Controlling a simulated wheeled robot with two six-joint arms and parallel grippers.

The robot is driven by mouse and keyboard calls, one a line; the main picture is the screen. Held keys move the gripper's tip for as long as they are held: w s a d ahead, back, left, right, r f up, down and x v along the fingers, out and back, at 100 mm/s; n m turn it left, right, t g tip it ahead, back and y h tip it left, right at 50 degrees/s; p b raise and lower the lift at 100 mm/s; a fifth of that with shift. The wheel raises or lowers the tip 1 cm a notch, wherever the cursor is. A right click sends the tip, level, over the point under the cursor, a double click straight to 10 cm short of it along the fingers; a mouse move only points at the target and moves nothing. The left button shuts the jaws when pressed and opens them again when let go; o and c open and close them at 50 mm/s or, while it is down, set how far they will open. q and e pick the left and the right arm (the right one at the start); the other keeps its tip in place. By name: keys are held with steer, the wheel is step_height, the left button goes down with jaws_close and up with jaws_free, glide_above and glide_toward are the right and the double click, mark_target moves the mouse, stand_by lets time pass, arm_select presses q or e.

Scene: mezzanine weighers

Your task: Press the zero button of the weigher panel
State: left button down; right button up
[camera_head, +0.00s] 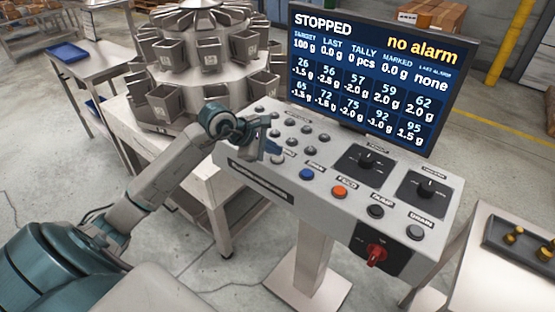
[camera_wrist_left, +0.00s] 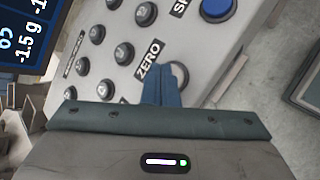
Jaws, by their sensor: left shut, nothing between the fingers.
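The weigher panel (camera_head: 330,205) is a grey sloped console with rows of dark round buttons, coloured buttons and knobs. In the left wrist view the ZERO label (camera_wrist_left: 148,62) is readable, and a grey round button (camera_wrist_left: 180,74) beside it is partly hidden by my fingers. My left gripper (camera_head: 274,149) is over the left part of the panel. Its blue fingers (camera_wrist_left: 162,88) are shut with nothing between them, and their tips are at or just over the grey button. I cannot tell whether they touch it. My right gripper is not in view.
A screen (camera_head: 375,75) behind the panel reads STOPPED and no alarm. A blue button (camera_head: 306,174) and an orange button (camera_head: 339,192) sit to the right of my fingers. A red switch (camera_head: 377,254) is on the front face. The multihead weigher (camera_head: 205,75) stands behind my arm.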

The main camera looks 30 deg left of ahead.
mark_target(273, 158)
arm_select(q)
steer(key=shift+f+b, duration=0.4)
steer(key=shift+b, duration=0.25)
stand_by(0.8)
stand_by(0.4)
steer(key=shift+r, duration=0.8)
steer(key=shift+r+p, duration=1.05)
steer(key=shift+r, duration=1.5)
